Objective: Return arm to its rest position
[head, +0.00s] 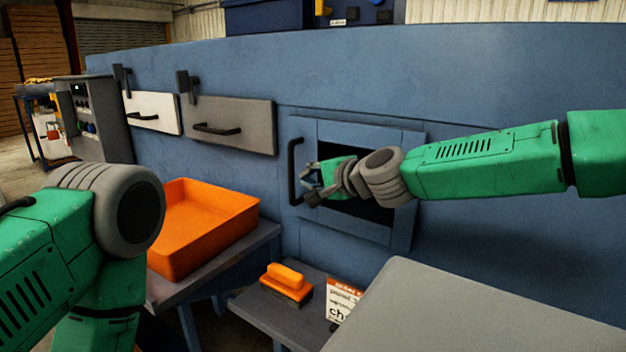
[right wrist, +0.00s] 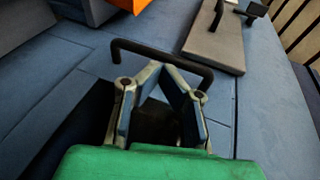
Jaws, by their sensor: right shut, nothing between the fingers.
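My right arm (head: 490,160) reaches in from the right across the front of the blue machine. Its gripper (head: 312,182) is shut and empty, in front of the left part of the dark framed opening (head: 372,210) and close to the upright black handle (head: 295,170). In the right wrist view the fingers (right wrist: 163,75) lean together, with the black handle (right wrist: 160,52) just past their tips. I cannot tell whether they touch it. My left arm (head: 60,240) fills the lower left, and its gripper is out of view.
An orange tray (head: 205,250) stands on a grey stand at the left. An orange-handled brush (head: 287,282) and a printed card (head: 343,299) are on a lower shelf. A grey surface (head: 470,315) lies below my right arm. Grey (head: 230,112) and white (head: 150,104) panels hang on the machine.

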